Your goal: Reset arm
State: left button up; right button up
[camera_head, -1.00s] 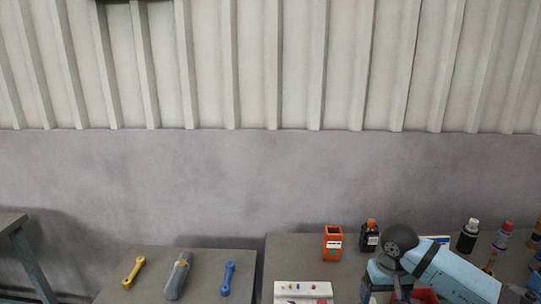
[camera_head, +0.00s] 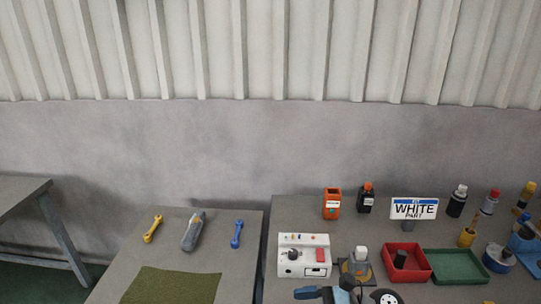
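Neither gripper shows clearly in the head view. A dark round part and some blue and dark pieces show at the bottom edge, right of the middle. They are cut off by the frame, and I cannot tell which of them belong to my arm. My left arm is not in view.
The left table holds a yellow wrench (camera_head: 153,229), a grey tool (camera_head: 193,232), a blue wrench (camera_head: 237,233) and a green mat (camera_head: 172,286). The right table holds a white button box (camera_head: 304,256), a red tray (camera_head: 405,274), a green tray (camera_head: 455,266), a sign (camera_head: 414,209) and several bottles.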

pick_arm(q)
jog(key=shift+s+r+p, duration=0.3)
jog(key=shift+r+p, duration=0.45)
jog(key=shift+p, duration=0.15)
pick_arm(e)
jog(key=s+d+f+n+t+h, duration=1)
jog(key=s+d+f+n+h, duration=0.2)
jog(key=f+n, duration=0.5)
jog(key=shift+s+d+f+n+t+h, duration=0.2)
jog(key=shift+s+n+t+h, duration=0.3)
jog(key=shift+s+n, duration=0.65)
